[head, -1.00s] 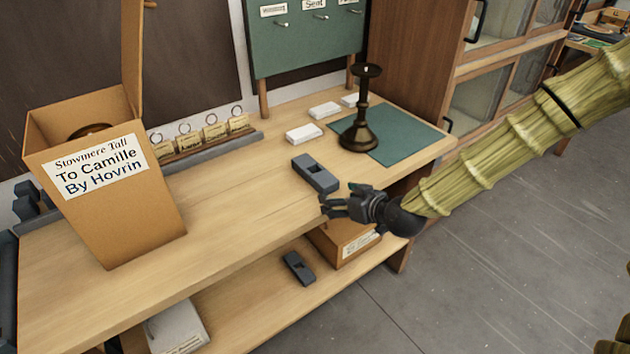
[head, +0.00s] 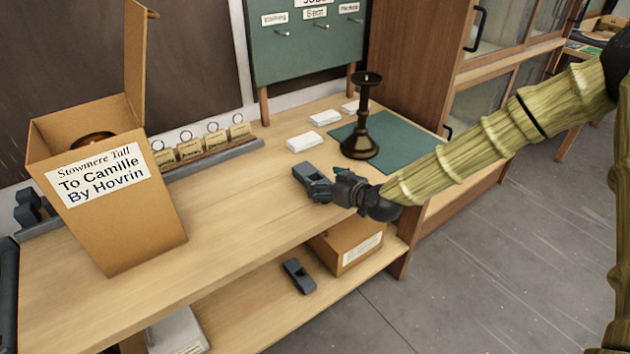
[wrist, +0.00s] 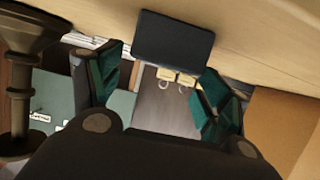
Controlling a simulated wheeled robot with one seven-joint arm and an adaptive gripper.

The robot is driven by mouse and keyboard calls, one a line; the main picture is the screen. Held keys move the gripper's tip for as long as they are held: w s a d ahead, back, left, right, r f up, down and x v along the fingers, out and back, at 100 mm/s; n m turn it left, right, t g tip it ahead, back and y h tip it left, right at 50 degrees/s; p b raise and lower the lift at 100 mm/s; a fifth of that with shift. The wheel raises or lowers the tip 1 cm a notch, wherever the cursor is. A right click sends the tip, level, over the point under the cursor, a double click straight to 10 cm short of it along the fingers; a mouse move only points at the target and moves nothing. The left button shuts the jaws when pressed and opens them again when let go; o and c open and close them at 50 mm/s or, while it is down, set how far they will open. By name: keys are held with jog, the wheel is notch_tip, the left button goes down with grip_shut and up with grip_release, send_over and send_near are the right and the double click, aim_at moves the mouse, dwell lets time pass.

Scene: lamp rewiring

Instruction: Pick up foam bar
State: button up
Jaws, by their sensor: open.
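A dark grey foam bar (head: 305,172) lies on the bench top, left of the candlestick. My gripper (head: 316,188) is beside its right end and partly covers it in the head view. In the wrist view, the dark bar (wrist: 174,40) is ahead of the open jaws, across the gap between the green-padded fingers (wrist: 160,85). Nothing is held between the fingers. I cannot tell whether a finger touches the bar. A similar dark grey bar (head: 298,275) lies on the lower shelf.
A dark candlestick (head: 361,130) stands on a green mat (head: 400,145), near several white blocks (head: 304,141). A tall labelled carton (head: 120,220) stands at the bench's left. A cardboard box (head: 350,245) is on the lower shelf. The bench top (head: 235,210) between is clear.

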aim_at(312, 177)
jog(key=shift+p+x, duration=0.6)
jog(key=shift+x, duration=1.6)
jog(key=shift+c, duration=0.2)
jog(key=c, duration=0.7)
jog(key=shift+c, duration=0.2)
